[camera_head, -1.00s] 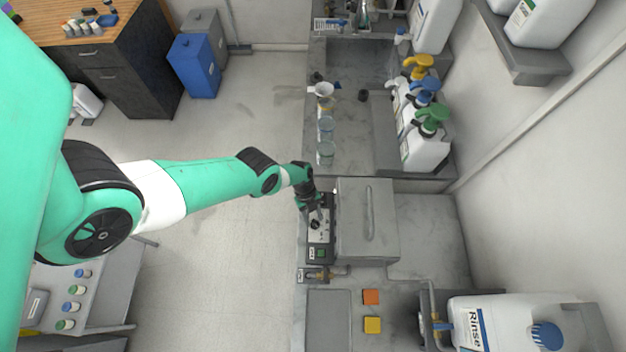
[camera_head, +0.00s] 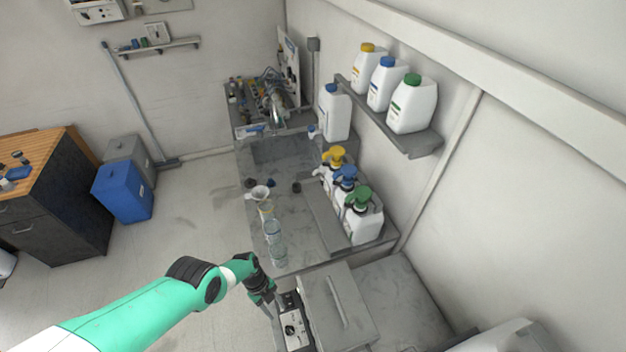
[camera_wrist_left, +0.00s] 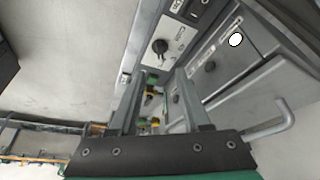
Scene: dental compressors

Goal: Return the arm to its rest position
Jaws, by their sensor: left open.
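My left arm (camera_head: 150,312) is green and white and comes in from the lower left in the head view. Its left gripper (camera_head: 268,304) is at the near end of the bench, beside the control panel (camera_head: 292,328) of a grey box-shaped machine (camera_head: 338,300). In the left wrist view, the two fingers of the left gripper (camera_wrist_left: 160,88) are apart with nothing held between them. The panel's black knob (camera_wrist_left: 160,46) shows just beyond the fingers, and a bent grey handle (camera_wrist_left: 270,125) is at the right. My right gripper is not in view.
Clear glass beakers (camera_head: 273,232) and a funnel (camera_head: 260,192) stand along the bench's left edge. Pump bottles (camera_head: 362,222) stand at its right. A shelf (camera_head: 420,140) holds several jugs above. The floor (camera_head: 190,220) left of the bench is clear up to a blue bin (camera_head: 122,192).

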